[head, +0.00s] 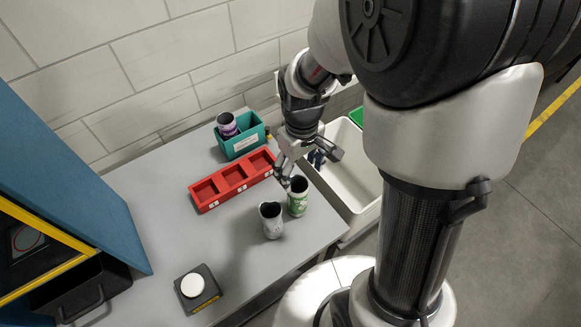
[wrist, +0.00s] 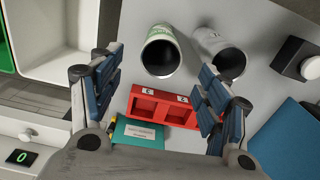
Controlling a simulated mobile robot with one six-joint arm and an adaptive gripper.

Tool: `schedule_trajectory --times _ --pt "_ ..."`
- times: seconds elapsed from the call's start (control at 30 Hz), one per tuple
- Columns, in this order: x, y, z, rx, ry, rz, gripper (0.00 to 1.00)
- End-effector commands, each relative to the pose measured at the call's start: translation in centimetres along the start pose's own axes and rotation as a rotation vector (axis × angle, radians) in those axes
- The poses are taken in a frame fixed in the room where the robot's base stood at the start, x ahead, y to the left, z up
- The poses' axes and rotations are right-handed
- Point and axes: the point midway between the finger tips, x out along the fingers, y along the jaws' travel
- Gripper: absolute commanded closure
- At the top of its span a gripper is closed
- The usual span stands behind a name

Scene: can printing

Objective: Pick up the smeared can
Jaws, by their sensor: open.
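A grey can (head: 271,222) with faint darker marks stands upright and open-topped on the grey table. A white can with a green print (head: 297,200) stands just right of it. I cannot tell for sure which is smeared. My gripper (head: 308,168) is open and empty, above and behind the green-printed can. In the wrist view, the green-printed can (wrist: 151,34) lies ahead between the open fingers (wrist: 160,68), and the grey can (wrist: 213,40) is to its right. The fingers touch neither can.
A red tray (head: 200,208) with three empty compartments lies behind the cans. A teal box (head: 241,146) holds a purple-marked can (head: 227,122). A white bin (head: 354,205) stands at the table's right. A black block with a white button (head: 192,285) sits in front; the left table is clear.

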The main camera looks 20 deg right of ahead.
Motion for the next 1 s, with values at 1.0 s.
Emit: schedule_trajectory --times 1.0 --pt "13.9 -0.2 -0.1 0.001 -0.001 0.0 0.31"
